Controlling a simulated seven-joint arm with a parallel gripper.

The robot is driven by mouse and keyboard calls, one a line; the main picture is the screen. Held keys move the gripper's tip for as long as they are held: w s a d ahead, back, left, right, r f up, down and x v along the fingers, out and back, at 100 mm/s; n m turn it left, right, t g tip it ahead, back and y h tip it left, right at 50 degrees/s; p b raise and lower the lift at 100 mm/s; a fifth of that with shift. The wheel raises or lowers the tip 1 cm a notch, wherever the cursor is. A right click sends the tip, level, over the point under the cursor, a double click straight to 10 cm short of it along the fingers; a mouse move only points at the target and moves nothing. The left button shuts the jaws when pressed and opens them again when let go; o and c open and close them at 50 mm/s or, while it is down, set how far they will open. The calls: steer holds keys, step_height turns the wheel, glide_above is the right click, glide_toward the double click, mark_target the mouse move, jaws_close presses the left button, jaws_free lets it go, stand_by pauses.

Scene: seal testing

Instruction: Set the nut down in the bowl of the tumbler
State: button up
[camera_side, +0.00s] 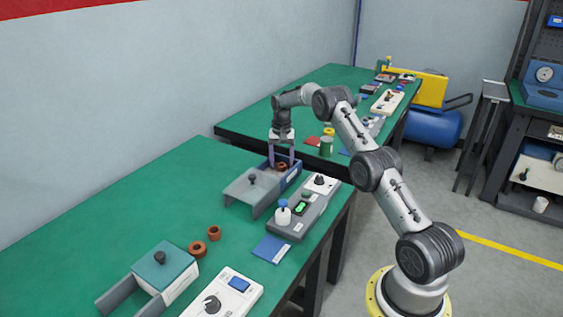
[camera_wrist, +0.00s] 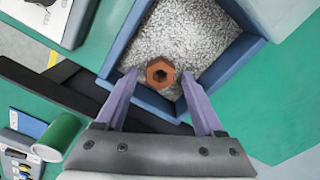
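The nut (camera_wrist: 160,72) is copper-brown and six-sided with a dark hole. It lies on pale grey granules in the blue-walled bowl of the tumbler (camera_wrist: 122,38). In the side view the nut (camera_side: 282,167) shows between the lower ends of my fingers, inside the tumbler (camera_side: 292,178). My gripper (camera_wrist: 159,73) is open, its two purple fingers spread wide on either side of the nut with a gap at each side. In the side view my gripper (camera_side: 282,164) points down over the bowl. How deep the fingertips reach is hard to tell.
A grey plate with a dark knob (camera_side: 252,179) adjoins the tumbler at left. A grey control unit (camera_side: 300,211) stands to its right. Two brown rings (camera_side: 197,249) and a green-topped box (camera_side: 165,265) lie nearer the front. A green can (camera_side: 326,146) stands on the far table.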

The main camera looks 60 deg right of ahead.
step_height(320, 180, up, 12)
steer(key=s+a+r+n+t, duration=0.1)
steer(key=s+a+r+n, duration=0.3)
steer(key=a+r, duration=0.6)
steer(key=s+a+r+n+t, duration=0.1)
steer(key=s+a+r+n, duration=0.1)
steer(key=s+a+r, duration=0.7)
steer(key=s+a+n+t, duration=0.2)
steer(key=s+a+n, duration=0.1)
steer(key=s+a, duration=0.75)
steer(key=s+a+f+n, duration=0.1)
steer(key=s+a+f, duration=0.1)
steer(key=s, duration=0.3)
steer(key=s+a+f+n+t, duration=0.1)
steer(key=s+a+f+n, duration=0.1)
steer(key=s+f, duration=0.3)
steer(key=shift+s+a+f+t, duration=0.15)
steer(key=shift+s+a+t, duration=0.15)
steer(key=shift+s, duration=0.35)
